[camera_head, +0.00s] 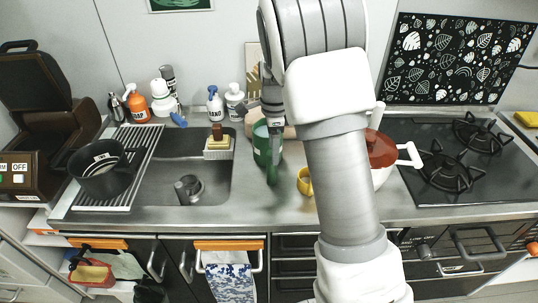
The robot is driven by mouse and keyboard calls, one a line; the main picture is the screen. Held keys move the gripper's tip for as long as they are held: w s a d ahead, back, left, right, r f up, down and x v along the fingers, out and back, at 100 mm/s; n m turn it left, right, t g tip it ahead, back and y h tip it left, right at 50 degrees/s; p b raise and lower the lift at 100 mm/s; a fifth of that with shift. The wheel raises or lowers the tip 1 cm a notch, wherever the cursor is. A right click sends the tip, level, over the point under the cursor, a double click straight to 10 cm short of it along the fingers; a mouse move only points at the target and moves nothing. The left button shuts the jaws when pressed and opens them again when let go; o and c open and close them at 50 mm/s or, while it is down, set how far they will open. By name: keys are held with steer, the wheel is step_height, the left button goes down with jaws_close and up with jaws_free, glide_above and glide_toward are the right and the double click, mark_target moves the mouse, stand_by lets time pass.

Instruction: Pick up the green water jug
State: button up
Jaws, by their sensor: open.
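The green water jug (261,147) stands on the steel counter just right of the sink, in the head view. My gripper (273,132) reaches down at the jug from above, with a grey finger in front of the jug's right side. The gripper is open. My arm hides much of the gripper and the area right of the jug. I cannot tell whether the fingers touch the jug.
A yellow cup (304,182) stands close right of the jug, partly behind my arm.

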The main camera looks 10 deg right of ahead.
steer(key=f, duration=0.5)
steer(key=shift+s+a, duration=0.2)
steer(key=shift+a, duration=0.05)
steer(key=shift+c, duration=0.3)
jaws_close()
steer(key=shift+r, duration=0.1)
stand_by(0.7)
